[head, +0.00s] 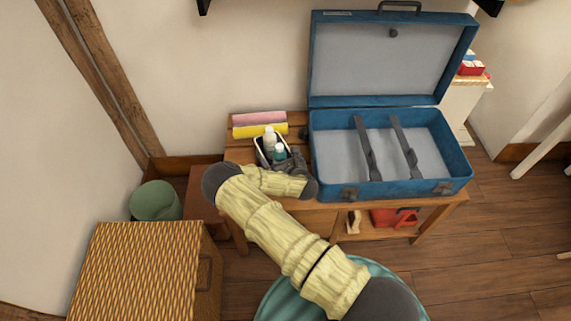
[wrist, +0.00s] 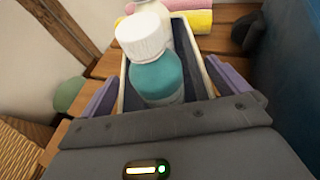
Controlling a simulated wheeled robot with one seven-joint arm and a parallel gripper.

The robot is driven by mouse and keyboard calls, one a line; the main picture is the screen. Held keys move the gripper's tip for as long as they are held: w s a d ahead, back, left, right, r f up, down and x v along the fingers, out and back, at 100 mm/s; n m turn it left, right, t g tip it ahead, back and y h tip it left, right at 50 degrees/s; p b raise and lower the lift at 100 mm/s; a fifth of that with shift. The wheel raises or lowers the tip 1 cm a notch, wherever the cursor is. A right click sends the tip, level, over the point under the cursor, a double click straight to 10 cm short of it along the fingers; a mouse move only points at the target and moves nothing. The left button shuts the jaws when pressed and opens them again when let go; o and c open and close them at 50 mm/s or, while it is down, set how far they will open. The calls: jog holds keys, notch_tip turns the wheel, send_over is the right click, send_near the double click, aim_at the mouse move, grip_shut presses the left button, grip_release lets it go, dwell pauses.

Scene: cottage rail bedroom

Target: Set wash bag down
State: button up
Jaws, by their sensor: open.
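The wash bag (head: 259,154) is a small open-topped holder with a pale rim and dark inside. It stands on the wooden bench (head: 233,153), left of the suitcase. It holds a teal bottle with a white cap (wrist: 158,75) and a second pale-topped bottle behind it. My gripper (head: 281,158) is low over its near end. In the wrist view the wash bag (wrist: 125,90) lies between my two purple finger pads, which are apart on either side. Whether the pads touch its walls cannot be told. Its near end is hidden by my gripper.
An open blue suitcase (head: 462,160) with two dark straps stands close right on the bench. Pink (head: 259,118) and yellow (head: 260,131) rolls lie behind the bag. A wicker chest (head: 140,270) and green pouf (head: 155,201) are at left. A dark object (wrist: 246,30) sits right of the bag.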

jog(key=p+v, duration=0.1)
jog(key=v, duration=1)
jog(key=shift+s, duration=0.25)
jog(key=shift+s+d, duration=0.15)
